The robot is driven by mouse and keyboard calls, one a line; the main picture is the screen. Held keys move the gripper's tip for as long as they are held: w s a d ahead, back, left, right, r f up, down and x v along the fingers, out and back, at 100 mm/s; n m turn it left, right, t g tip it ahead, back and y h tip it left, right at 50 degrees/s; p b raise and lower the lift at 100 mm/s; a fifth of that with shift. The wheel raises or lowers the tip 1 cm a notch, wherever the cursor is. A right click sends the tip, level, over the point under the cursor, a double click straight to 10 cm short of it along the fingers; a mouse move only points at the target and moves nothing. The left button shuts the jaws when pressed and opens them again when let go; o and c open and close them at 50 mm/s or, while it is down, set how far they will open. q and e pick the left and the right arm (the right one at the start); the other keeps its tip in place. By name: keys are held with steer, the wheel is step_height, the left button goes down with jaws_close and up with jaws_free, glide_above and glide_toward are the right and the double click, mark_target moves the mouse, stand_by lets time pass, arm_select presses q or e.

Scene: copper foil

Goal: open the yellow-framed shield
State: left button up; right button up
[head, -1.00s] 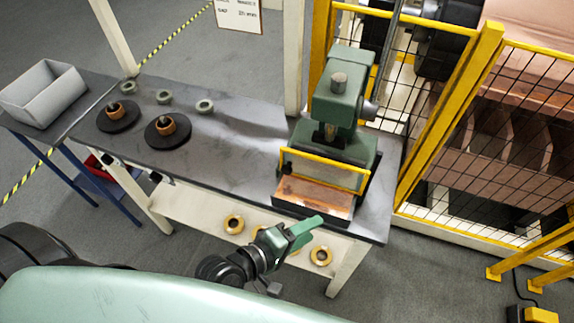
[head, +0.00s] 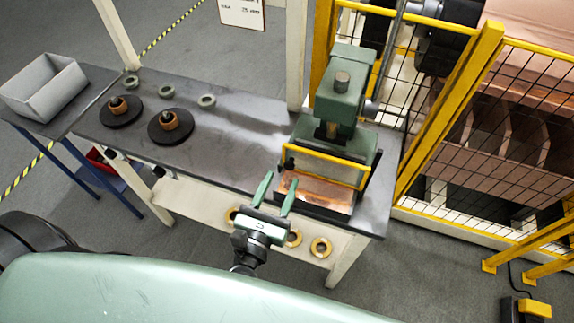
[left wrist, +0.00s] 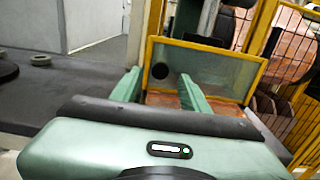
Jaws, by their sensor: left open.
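The yellow-framed shield (head: 327,167) is a clear panel in a yellow frame on the front of a green press (head: 341,100). It stands across the press opening, above a copper-coloured plate (head: 322,190). A dark round knob shows at its left end. In the left wrist view the shield (left wrist: 212,72) is ahead, with the dark knob (left wrist: 160,71) between the fingers in the picture. My left gripper (head: 277,188) is open and empty, in front of the press's left front corner, apart from the shield as far as I can tell. My right gripper is not in view.
The press stands at the right end of a dark workbench (head: 236,128). Two black discs with copper coils (head: 171,121) and several small rings lie to the left. A grey bin (head: 44,88) is far left. A yellow mesh fence (head: 440,120) borders the right.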

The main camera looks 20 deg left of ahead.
mark_target(288, 167)
arm_select(q)
steer(key=shift+w+d+p, duration=0.1)
steer(key=shift+w+p, duration=0.55)
steer(key=shift+w, duration=1.75)
jaws_close()
